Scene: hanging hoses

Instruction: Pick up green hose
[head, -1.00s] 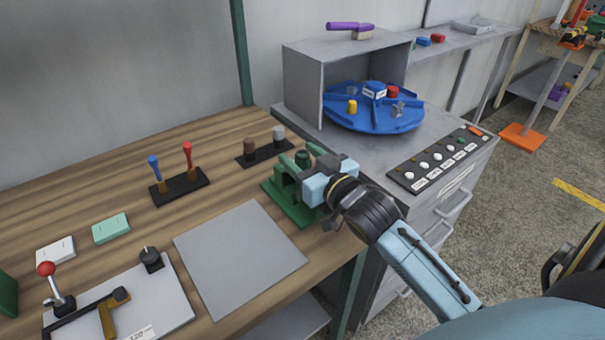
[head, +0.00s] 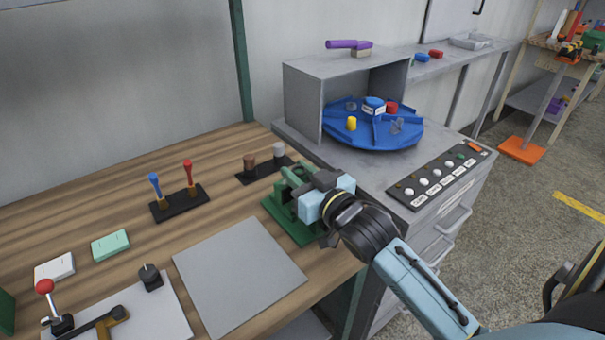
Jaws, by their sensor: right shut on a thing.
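No hose is recognisable in the head view. A green fixture (head: 287,222) with a flat base and upright bars stands at the right edge of the wooden bench. My right gripper (head: 310,190) is at this fixture, coming in from the right. It is shut on a green part at the top of the fixture (head: 294,174). The gripper body hides much of the fixture, so the exact shape of the held part cannot be told. My left gripper is not in view.
A bare grey plate (head: 238,268) lies left of the fixture. Blue and red levers (head: 180,203) and a black strip with two knobs (head: 264,170) stand behind it. A grey cabinet with a button panel (head: 438,180) and a blue turntable (head: 372,136) is at the right.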

